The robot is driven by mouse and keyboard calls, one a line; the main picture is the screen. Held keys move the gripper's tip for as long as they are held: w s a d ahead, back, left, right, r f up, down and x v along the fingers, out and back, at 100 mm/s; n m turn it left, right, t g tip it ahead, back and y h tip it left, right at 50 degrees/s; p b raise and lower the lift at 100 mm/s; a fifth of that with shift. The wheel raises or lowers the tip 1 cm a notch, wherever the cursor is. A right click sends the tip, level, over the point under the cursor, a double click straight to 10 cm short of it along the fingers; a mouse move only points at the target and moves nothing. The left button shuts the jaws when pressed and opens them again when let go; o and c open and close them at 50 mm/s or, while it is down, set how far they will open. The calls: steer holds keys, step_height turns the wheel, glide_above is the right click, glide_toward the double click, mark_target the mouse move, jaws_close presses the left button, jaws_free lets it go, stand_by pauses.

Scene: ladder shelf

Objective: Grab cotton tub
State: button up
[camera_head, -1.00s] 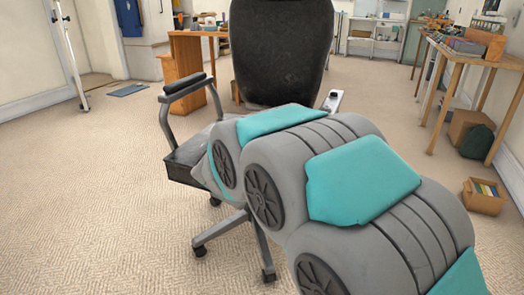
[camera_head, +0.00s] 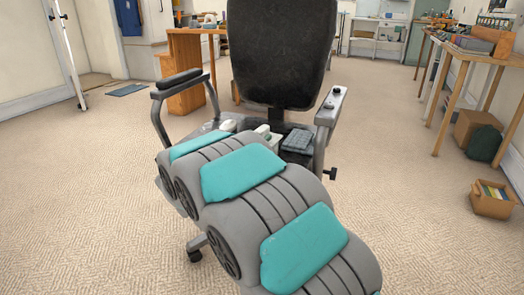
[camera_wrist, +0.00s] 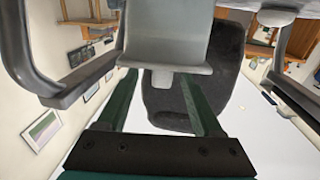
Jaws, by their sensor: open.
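In the wrist view my gripper (camera_wrist: 158,78) is open, with its two dark green fingers apart. A pale grey, box-like thing (camera_wrist: 165,40) with a projecting lip shows at and beyond the fingertips; I cannot tell for sure whether it is the cotton tub, or whether a finger touches it. In the head view a small pale item (camera_head: 263,131) and a rounded white item (camera_head: 228,125) show at the chair seat, partly behind my arm. Neither can be surely named as the tub. My gripper is hidden in the head view.
A black office chair (camera_head: 280,50) with a left armrest (camera_head: 180,80) and a right armrest (camera_head: 331,105) stands close ahead. A dark grey item (camera_head: 297,140) lies on its seat. A wooden workbench (camera_head: 470,48) is at right. Carpet (camera_head: 80,200) is open at left.

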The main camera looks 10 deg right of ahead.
steer(key=shift+b+x, duration=0.4)
steer(key=shift+x, duration=1.75)
steer(key=shift+w+a, duration=0.1)
steer(key=shift+c, duration=0.4)
jaws_close()
